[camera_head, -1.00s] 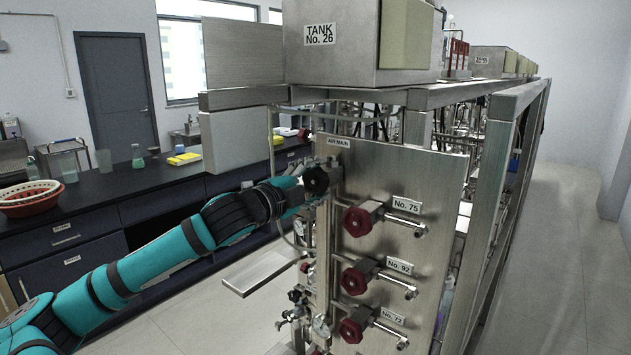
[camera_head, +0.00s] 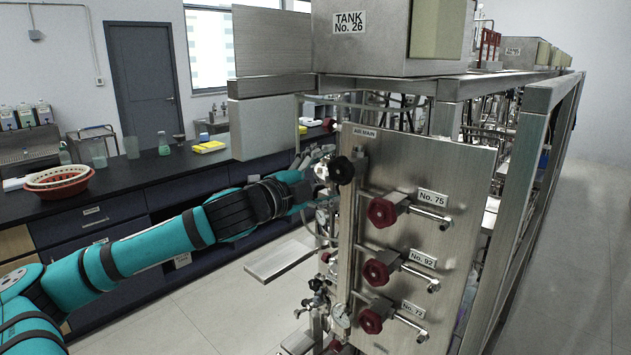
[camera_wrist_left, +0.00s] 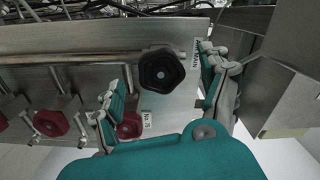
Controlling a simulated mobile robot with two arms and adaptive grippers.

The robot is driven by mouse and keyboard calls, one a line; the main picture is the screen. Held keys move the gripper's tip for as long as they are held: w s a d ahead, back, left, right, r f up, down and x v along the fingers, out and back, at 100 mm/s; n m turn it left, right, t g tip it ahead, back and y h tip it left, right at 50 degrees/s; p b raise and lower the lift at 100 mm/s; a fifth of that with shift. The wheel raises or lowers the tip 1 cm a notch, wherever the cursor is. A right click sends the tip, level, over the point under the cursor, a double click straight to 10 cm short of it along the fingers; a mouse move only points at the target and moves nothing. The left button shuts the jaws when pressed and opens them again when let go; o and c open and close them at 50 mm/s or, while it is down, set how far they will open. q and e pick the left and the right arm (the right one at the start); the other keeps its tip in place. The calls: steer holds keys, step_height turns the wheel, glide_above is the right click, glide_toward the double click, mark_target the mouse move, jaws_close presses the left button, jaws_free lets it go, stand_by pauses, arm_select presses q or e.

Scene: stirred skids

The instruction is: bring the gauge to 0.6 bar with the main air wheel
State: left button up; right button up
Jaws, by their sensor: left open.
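The black main air wheel (camera_head: 341,170) sits at the upper left of the steel panel, below the AIR MAIN label (camera_head: 364,133). My left gripper (camera_head: 318,165) is open, just left of the wheel in the head view. In the left wrist view the wheel (camera_wrist_left: 162,70) shows between the spread fingers (camera_wrist_left: 163,88), with gaps on both sides. It appears apart from them. A small round gauge (camera_head: 340,315) is at the panel's lower left edge; its reading is too small to make out. My right gripper is not in view.
Red handwheels No. 75 (camera_head: 382,211), No. 92 (camera_head: 376,273) and No. 72 (camera_head: 371,320) stand out from the panel below the black wheel. A steel box (camera_head: 262,123) hangs at the upper left. Open floor lies to the right.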

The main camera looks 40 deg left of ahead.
arm_select(q)
steer(key=shift+s+d+f, duration=0.1)
steer(key=shift+s+d, duration=0.25)
steer(key=shift+s, duration=0.4)
steer(key=shift+s+a, duration=0.2)
steer(key=shift+s, duration=0.8)
